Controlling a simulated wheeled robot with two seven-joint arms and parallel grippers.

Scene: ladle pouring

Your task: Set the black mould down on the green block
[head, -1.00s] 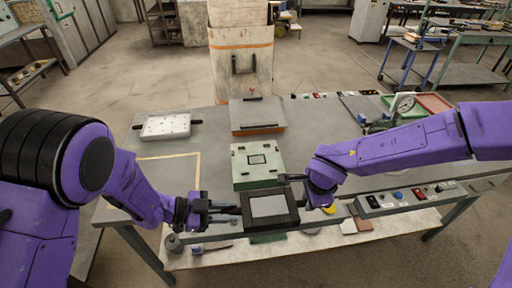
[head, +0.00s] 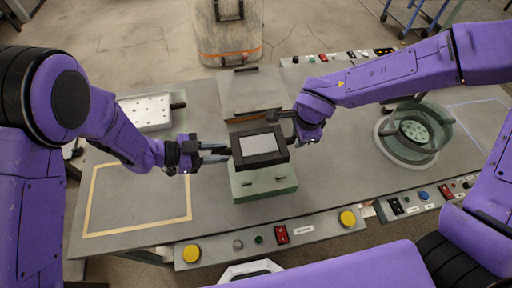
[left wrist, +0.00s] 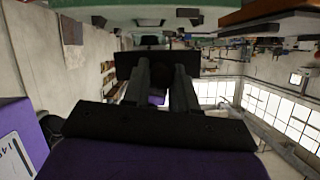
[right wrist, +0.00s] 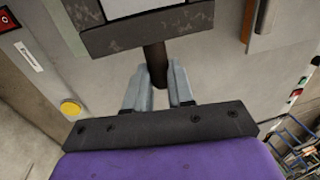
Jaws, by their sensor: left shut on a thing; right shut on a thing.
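The black mould (head: 238,154), a dark square frame with a pale grey centre, is held between my two grippers. It covers the far part of the green block (head: 264,183) in the head view; I cannot tell how wide any gap between them is. My left gripper (head: 224,154) is shut on the mould's left side. My right gripper (head: 291,124) is shut on its right side. The right wrist view shows its fingers (right wrist: 158,85) on a dark bar of the mould (right wrist: 150,30). The left wrist view shows its fingers (left wrist: 160,80) at the mould's dark edge (left wrist: 155,60).
Behind the block stands a grey box with an orange lower edge (head: 251,95). A white perforated tray (head: 146,112) lies at the back left. A round green vessel (head: 415,130) stands at right. The yellow-outlined area (head: 135,200) is bare. A control panel with buttons (head: 260,238) runs along the front edge.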

